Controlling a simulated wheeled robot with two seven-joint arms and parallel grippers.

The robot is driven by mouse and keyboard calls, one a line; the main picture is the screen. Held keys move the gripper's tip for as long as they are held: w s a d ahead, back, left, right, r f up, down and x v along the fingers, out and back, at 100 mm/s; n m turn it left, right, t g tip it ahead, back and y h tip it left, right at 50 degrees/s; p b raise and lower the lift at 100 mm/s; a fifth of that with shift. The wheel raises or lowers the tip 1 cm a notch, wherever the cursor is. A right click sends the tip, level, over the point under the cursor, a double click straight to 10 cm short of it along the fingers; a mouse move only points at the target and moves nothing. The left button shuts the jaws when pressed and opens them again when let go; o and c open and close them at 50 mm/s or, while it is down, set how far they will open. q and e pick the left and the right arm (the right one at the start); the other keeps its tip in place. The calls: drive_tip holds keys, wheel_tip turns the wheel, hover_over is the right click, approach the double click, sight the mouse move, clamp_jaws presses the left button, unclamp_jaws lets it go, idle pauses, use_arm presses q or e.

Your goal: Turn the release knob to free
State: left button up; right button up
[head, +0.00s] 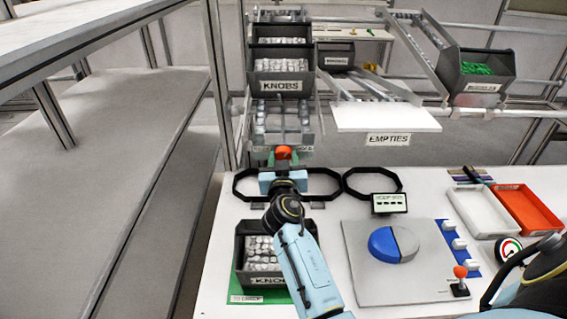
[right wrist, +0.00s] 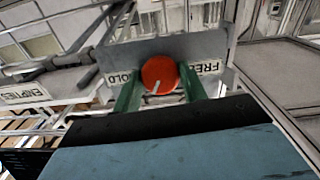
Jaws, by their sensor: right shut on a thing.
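The release knob (head: 283,153) is orange-red and sits on a grey plate below the knob rack. In the right wrist view the knob (right wrist: 160,72) has a white pointer mark at its lower edge, pointing down and slightly left, between the partly hidden HOLD label (right wrist: 124,79) at left and the FREE label (right wrist: 208,68) at right. My right gripper (head: 283,170) reaches up to it. Its green fingers (right wrist: 159,90) stand on both sides of the knob, shut on it. My left gripper is not in view.
A KNOBS bin (head: 281,77) stands on the rack above. Another knob bin (head: 262,255) stands on the table beside my right forearm. Black rings (head: 372,172), a grey fixture with a blue disc (head: 392,245), and white (head: 483,212) and orange (head: 526,207) trays occupy the table.

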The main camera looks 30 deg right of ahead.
drive_tip(key=shift+f+n+g+h+b, duration=0.15)
drive_tip(key=shift+n+h+b, duration=0.3)
drive_tip(key=shift+n+b, duration=0.7)
drive_tip(key=shift+r+n+g+h+b, duration=0.1)
drive_tip(key=shift+n+g+h+b, duration=0.25)
drive_tip(key=shift+n+b, duration=0.8)
drive_tip(key=shift+w+a+n+h+b, duration=0.1)
drive_tip(key=shift+n+h+b, duration=0.7)
drive_tip(key=shift+n+b, duration=1.05)
drive_tip(key=shift+n, duration=1.15)
drive_tip(key=shift+n+h+b, duration=0.35)
drive_tip(key=shift+n+h, duration=0.05)
drive_tip(key=shift+n, duration=0.5)
drive_tip(key=o, duration=1)
drive_tip(key=shift+c, duration=0.2)
